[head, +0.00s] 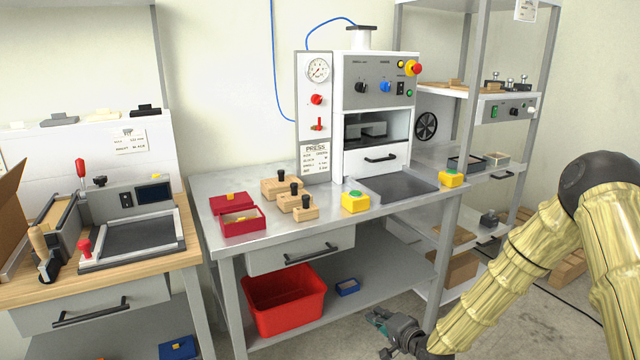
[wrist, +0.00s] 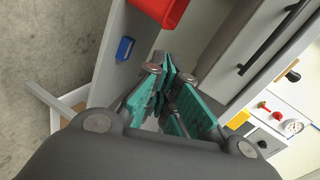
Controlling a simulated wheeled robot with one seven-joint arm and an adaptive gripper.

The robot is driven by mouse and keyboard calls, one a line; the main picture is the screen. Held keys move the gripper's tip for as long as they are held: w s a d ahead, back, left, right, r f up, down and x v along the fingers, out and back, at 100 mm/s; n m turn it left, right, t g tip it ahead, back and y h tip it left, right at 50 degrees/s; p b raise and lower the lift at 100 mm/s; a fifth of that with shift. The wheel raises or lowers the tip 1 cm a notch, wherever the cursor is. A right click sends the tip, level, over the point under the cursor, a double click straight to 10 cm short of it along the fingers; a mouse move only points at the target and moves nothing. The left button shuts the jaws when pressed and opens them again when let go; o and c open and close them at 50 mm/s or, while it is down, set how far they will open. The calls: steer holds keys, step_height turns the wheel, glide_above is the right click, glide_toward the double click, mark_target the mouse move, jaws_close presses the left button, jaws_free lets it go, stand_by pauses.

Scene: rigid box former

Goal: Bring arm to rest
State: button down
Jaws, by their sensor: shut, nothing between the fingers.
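My gripper (head: 378,318) shows at the bottom of the head view, low in front of the metal press table (head: 330,205) and below its top. Its teal fingers fill the middle of the wrist view (wrist: 170,85), closed together with nothing between them. My arm comes down from the right edge of the head view, bent at a dark joint, in a yellowish ribbed cover. No object touches the gripper in either view.
A red bin (head: 285,300) and a small blue box (head: 347,287) sit on the table's lower shelf near my gripper. The press (head: 375,110) stands on the table, with yellow button boxes (head: 355,202) in front. A shelf rack (head: 490,165) stands behind my arm.

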steer(key=s+a+f+n+g+h, duration=0.2)
steer(key=s+f+n+g, duration=0.3)
steer(key=s+f, duration=1.3)
steer(key=s+d+f+n+g+h, duration=0.1)
steer(key=s+f+g, duration=0.15)
steer(key=s, duration=0.75)
steer(key=s+d+f+n+g+h, duration=0.1)
steer(key=s+d+n+g+h, duration=0.15)
steer(key=s, duration=0.65)
steer(key=s+d+r+n+g, duration=0.1)
steer(key=s+d+n+g, duration=0.15)
steer(key=s, duration=1.05)
step_height(320, 180, up, 12)
steer(key=p, duration=1.3)
steer(key=shift+r+m+h, duration=0.2)
steer(key=shift+m+h, duration=0.1)
steer(key=shift+h, duration=0.15)
